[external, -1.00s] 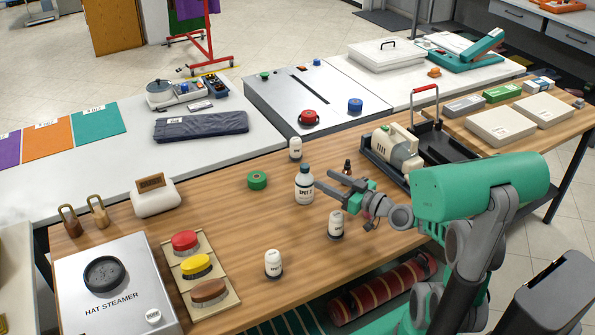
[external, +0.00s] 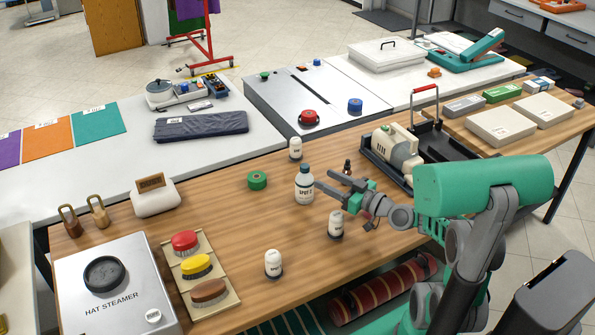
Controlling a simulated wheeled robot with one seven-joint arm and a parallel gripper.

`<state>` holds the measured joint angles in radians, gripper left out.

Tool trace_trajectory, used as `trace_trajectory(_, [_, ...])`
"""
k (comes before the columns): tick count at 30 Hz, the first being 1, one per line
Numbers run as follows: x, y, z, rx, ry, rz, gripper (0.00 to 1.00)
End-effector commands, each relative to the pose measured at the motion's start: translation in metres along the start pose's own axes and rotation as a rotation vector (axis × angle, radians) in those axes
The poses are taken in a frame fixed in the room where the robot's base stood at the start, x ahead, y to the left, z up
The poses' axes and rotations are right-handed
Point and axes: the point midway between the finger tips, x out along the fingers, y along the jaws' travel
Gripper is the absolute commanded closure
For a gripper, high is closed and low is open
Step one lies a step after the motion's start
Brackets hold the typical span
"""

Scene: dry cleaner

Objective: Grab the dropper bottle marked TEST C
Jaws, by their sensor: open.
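A small dark dropper bottle (external: 347,166) stands upright on the wooden table, just behind my gripper. Its lower part is hidden by the gripper, and its label cannot be read. My gripper (external: 325,180) is open and empty, with its fingers pointing left. A larger white bottle with a blue-grey cap and a label starting SPOT (external: 304,188) stands just left of the fingertips. Whether a finger touches it cannot be told.
Small white bottles stand behind (external: 295,148), below (external: 335,226) and at the front (external: 273,264). A green tape roll (external: 257,180) lies left. A black tray (external: 430,152) with a cream machine (external: 398,147) is right. Brushes (external: 196,265) and a hat steamer (external: 115,285) are front left.

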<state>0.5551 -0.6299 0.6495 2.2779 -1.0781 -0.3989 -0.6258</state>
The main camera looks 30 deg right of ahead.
Motion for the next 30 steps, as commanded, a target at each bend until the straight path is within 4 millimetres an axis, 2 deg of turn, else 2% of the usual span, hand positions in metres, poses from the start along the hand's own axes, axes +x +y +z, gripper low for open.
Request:
trace_trajectory(8, [0.0, 0.0, 0.0, 0.0, 0.0, 0.0, 0.52])
trace_trajectory(11, [0.0, 0.0, 0.0, 0.0, 0.0, 0.0, 0.6])
trace_trajectory(18, [0.0, 0.0, -0.002, -0.001, 0.001, 0.0, 0.6])
trace_trajectory(20, [0.0, 0.0, -0.013, -0.007, 0.005, -0.001, 0.6])
trace_trajectory(23, [0.0, -0.001, -0.061, -0.02, 0.013, 0.0, 0.6])
trace_trajectory(26, [-0.002, 0.017, -0.053, 0.33, -0.005, 0.025, 0.6])
trace_trajectory(30, [-0.008, 0.043, -0.053, 0.917, 0.013, 0.059, 0.6])
